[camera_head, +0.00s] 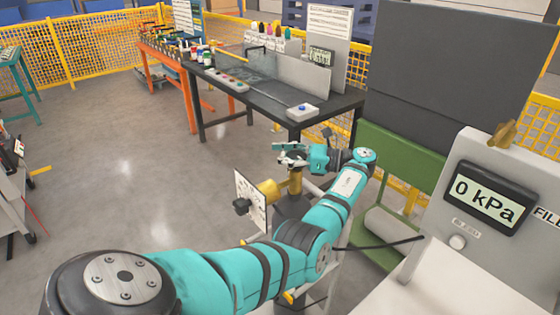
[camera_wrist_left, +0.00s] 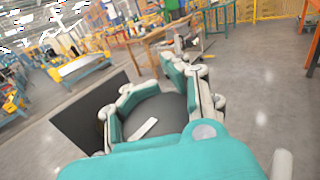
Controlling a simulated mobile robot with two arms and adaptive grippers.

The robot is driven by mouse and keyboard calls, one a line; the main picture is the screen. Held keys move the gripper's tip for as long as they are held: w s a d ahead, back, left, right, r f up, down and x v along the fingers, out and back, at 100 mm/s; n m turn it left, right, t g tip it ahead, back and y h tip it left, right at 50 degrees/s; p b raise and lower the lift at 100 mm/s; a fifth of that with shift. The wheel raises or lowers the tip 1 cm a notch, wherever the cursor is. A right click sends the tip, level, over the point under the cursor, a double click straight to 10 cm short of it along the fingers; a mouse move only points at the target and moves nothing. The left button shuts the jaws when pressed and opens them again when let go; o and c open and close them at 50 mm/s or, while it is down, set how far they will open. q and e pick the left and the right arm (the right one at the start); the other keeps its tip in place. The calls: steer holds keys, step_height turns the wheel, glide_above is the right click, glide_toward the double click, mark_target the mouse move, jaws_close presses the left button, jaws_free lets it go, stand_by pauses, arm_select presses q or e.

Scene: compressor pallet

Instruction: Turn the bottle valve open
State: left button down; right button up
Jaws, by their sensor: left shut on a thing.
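The bottle valve shows in the head view as a brass post (camera_head: 295,181) near the middle. My left gripper (camera_head: 290,155) is at its top. In the left wrist view, the fingers of my left gripper (camera_wrist_left: 160,108) close around a dark round knob (camera_wrist_left: 172,108) with a white strip on it, which looks like the valve's handwheel. The gripper and arm cover part of the valve, and the bottle below is mostly hidden. My right gripper is in neither view.
A white gauge plate (camera_head: 249,200) stands close left of the valve. The fill panel at right has a display (camera_head: 489,197) reading 0 kPa, and a black hose (camera_head: 385,245) runs from it. A dark workbench (camera_head: 262,88) stands behind.

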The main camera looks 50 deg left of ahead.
arm_select(q)
steer(key=shift+s+d+f+n+g+h+b, duration=0.1)
steer(key=shift+d+f+n+g+h+b, duration=0.25)
steer(key=shift+n+g+h+b, duration=0.25)
steer(key=shift+r, duration=0.1)
steer(key=c, duration=1.7)
jaws_free()
steer(key=o, duration=0.5)
steer(key=shift+w+d, duration=0.2)
steer(key=o, duration=0.4)
steer(key=shift+r, duration=0.15)
steer(key=shift+a, duration=0.2)
step_height(320, 180, up, 10)
